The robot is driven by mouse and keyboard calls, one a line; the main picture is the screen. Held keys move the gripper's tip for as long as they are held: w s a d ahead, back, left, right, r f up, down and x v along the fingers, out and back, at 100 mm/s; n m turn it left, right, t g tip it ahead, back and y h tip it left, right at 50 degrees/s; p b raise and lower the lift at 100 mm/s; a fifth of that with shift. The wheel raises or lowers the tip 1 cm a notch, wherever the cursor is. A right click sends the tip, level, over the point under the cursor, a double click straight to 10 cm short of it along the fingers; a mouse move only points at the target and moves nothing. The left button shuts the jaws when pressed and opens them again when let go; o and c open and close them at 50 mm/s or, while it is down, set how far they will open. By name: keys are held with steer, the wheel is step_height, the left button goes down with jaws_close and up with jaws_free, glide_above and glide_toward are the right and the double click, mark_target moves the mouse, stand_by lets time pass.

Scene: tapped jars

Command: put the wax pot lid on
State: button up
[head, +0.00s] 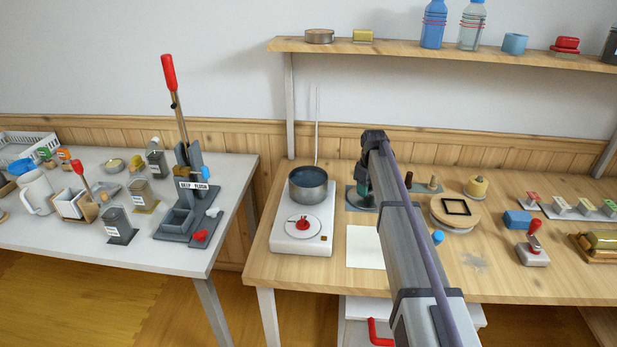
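The wax pot (308,186) is an open, round grey metal pot with dark blue contents. It stands upright on the back of a white hot plate (283,238). A pale round disc with a red knob (303,225), which looks like the lid, lies flat on the front of the hot plate, apart from the pot. My arm reaches up from the bottom of the head view, and its wrist end is to the right of the pot. My gripper is mostly hidden behind the arm, and its fingers cannot be made out.
A white sheet (364,247) lies right of the hot plate. A dark plate (355,198) is behind it, partly covered by my arm. A thin upright rod (317,125) stands behind the pot. A shelf (400,52) runs above. A wooden disc (452,222) is right of my arm.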

steer(key=c, duration=0.7)
steer(key=shift+o, duration=0.2)
step_height(320, 180, up, 7)
steer(key=p, duration=0.7)
